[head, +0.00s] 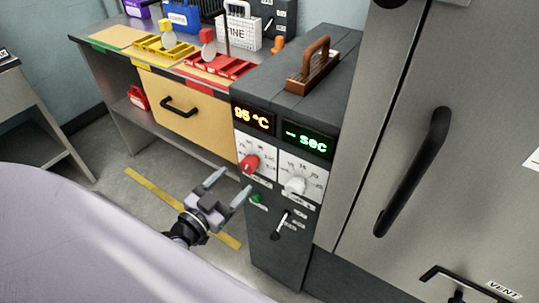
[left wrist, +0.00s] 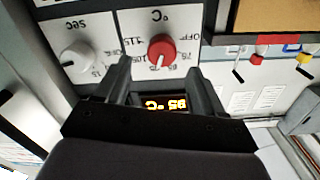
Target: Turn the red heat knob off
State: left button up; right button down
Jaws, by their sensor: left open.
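The red heat knob (head: 248,164) sits on a white dial plate on the front of the dark grey unit, below the orange display (head: 252,118) reading 95 °C. In the left wrist view the knob (left wrist: 162,50) shows upside down, with OFF (left wrist: 184,37) printed to one side; its white mark points down in the picture, away from OFF. My left gripper (head: 228,187) is open and empty in front of the unit, below and left of the knob. In the left wrist view its fingers (left wrist: 157,78) flank the knob's line, apart from it. My right gripper is not in view.
A white knob (head: 295,186) on the "sec" dial is right of the red one. A green button (head: 256,198) and a small lever (head: 279,224) are below. A steel cabinet with a black handle (head: 412,172) stands right. A bench with yellow and red racks (head: 216,66) is left.

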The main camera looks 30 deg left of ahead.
aim_at(246, 168)
pick_arm(q)
jog(key=shift+w+a+r, duration=0.1)
jog(key=shift+w+r, duration=0.05)
jog(key=shift+w, duration=0.4)
jog(key=shift+w+d, duration=0.15)
jog(key=shift+w, duration=1.4)
jog(key=shift+w+d, duration=0.15)
jog(key=shift+w, duration=1.35)
jog(key=shift+c, duration=0.4)
jog(key=c, duration=0.9)
